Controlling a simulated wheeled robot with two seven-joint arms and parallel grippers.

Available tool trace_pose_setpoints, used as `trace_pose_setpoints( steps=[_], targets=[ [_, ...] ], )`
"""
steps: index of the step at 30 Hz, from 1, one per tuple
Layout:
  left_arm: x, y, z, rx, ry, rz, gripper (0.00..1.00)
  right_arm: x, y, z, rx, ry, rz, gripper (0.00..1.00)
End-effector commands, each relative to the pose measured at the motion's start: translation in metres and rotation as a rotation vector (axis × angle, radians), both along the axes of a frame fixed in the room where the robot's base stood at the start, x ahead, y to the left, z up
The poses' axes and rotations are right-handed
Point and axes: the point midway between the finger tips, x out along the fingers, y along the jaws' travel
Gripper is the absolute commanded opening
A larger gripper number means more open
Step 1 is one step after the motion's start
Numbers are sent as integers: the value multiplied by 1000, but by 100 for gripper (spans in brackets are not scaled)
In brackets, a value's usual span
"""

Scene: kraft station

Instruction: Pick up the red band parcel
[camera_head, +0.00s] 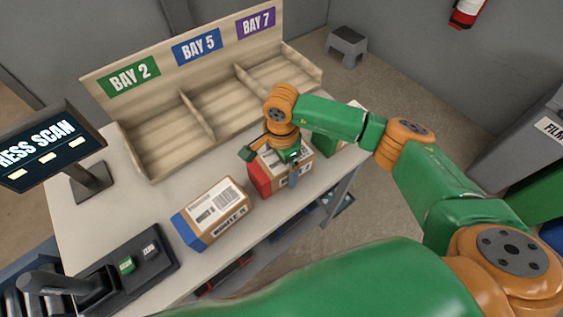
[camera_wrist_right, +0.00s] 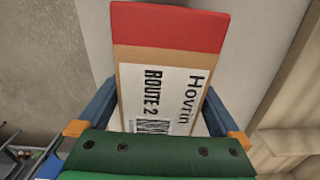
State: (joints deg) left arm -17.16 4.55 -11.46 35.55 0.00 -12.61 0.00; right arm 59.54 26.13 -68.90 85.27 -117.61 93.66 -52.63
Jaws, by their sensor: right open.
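The red band parcel (camera_head: 260,177) is a brown box with a red end and a white label, on the table below the bays. In the right wrist view the parcel (camera_wrist_right: 170,62) fills the middle, its label reading "Hovrin" and "ROUTE 2". My right gripper (camera_head: 275,165) is over the parcel, partly hiding it. In the right wrist view the gripper (camera_wrist_right: 160,95) is open, with one blue finger on each side of the box. Whether the fingers touch it I cannot tell. My left gripper is not in view.
A blue band parcel (camera_head: 215,214) lies left of the red one, and a green parcel (camera_head: 326,143) lies to the right, partly behind my arm. The wooden rack (camera_head: 150,130) with BAY 2, BAY 5 and BAY 7 looks empty. A screen (camera_head: 45,145) and a button console (camera_head: 125,268) stand left.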

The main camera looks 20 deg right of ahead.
Motion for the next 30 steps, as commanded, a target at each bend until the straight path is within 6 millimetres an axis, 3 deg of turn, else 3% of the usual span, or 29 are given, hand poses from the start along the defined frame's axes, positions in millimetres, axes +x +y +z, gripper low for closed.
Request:
trace_pose_setpoints(
  steps=[1, 9, 11, 20, 30],
  targets=[
    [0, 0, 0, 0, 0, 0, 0, 0, 0, 0, 0, 0, 0, 95],
    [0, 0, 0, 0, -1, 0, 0, 0, 0, 0, 0, 0, -1, 22],
    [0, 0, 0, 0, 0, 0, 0, 0, 0, 1, 0, -1, -1, 9],
    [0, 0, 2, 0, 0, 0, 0, 1, 0, 4, 0, -1, -2, 9],
    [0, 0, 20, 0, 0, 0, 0, 4, -2, 41, 1, -2, -13, 9]
  ],
)
